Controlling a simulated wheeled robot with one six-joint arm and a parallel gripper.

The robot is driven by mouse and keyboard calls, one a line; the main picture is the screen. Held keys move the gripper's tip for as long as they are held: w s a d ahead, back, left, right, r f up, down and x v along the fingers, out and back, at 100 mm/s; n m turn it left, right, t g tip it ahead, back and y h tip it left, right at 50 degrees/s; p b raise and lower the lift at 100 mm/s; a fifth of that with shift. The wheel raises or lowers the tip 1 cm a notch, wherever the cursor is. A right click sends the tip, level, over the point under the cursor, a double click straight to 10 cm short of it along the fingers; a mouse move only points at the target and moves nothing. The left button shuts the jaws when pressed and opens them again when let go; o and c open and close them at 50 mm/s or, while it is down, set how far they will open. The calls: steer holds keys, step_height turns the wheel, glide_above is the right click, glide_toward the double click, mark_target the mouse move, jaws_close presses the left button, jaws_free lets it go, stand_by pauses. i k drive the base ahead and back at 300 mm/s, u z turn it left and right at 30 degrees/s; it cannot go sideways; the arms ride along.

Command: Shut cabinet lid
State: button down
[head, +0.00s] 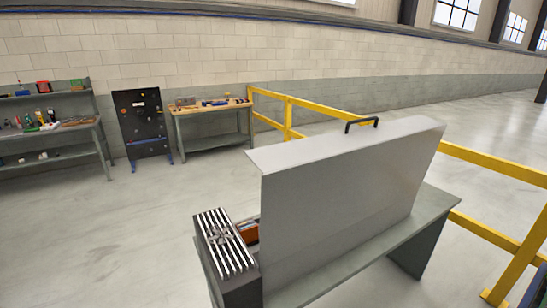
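A large grey cabinet panel (345,195) stands upright on a grey-green bench in the middle right of the head view. A lighter grey top piece (330,147) runs along its upper edge and juts out a little at the left corner. A black bar handle (361,123) sits on this top piece. I cannot tell from this side whether the tall panel is the raised lid or a cabinet wall. The far side and any opening are hidden. My gripper is not in view.
A dark box with a black-and-white striped top (226,243) and an orange item (248,231) sit at the panel's left end. Yellow rails (499,239) run behind and right of the bench (395,238). Workbenches (212,125) line the wall. The left floor is clear.

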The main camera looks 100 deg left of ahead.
mark_target(313, 189)
steer(key=u, duration=0.6)
steer(key=i, duration=1.1)
steer(key=u, duration=3.25)
